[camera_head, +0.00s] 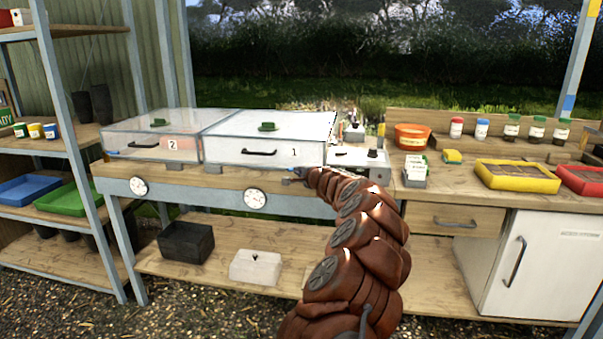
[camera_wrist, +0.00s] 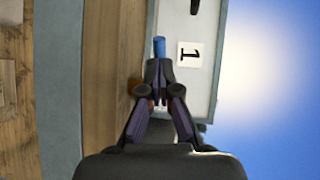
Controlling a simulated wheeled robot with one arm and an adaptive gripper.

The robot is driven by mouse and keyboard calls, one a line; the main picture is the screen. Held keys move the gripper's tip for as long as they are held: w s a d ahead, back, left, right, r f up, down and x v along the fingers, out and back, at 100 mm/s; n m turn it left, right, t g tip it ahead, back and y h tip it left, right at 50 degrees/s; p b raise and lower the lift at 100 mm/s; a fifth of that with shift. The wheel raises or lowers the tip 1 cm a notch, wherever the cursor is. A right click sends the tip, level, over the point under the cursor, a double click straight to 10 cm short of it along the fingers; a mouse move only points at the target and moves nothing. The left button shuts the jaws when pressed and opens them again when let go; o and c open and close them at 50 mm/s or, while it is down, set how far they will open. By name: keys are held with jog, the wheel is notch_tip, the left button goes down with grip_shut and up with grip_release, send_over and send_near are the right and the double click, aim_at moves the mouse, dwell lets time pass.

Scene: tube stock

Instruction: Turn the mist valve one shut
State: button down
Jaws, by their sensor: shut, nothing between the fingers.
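A blue lever-like piece (camera_wrist: 159,48), which looks like the handle of mist valve one, sits at the front of the clear-lidded box marked 1 (camera_head: 268,126). In the wrist view it points along the box front, beside the "1" label (camera_wrist: 190,54). My gripper (camera_wrist: 158,70) is shut and empty, with its fingertips right at the near end of the blue piece. I cannot tell whether they touch it. In the head view my gripper (camera_head: 298,173) is small and partly hidden by my brown-covered arm, at the lower right front corner of box 1.
A second box marked 2 (camera_head: 152,135) stands to the left. Round dials (camera_head: 254,198) hang on the bench's front rail. A small panel (camera_head: 358,157) with a dark knob stands right of box 1. A right-hand bench holds an orange pot (camera_head: 411,136) and trays.

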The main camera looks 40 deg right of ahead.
jog(key=shift+w+d, duration=0.15)
jog(key=shift+w, duration=0.15)
jog(key=shift+w+f, duration=0.1)
dwell(0.4)
jog(key=shift+w+m+h+b, duration=0.1)
jog(key=shift+m+h+b, duration=0.2)
jog(key=shift+h+b, duration=0.1)
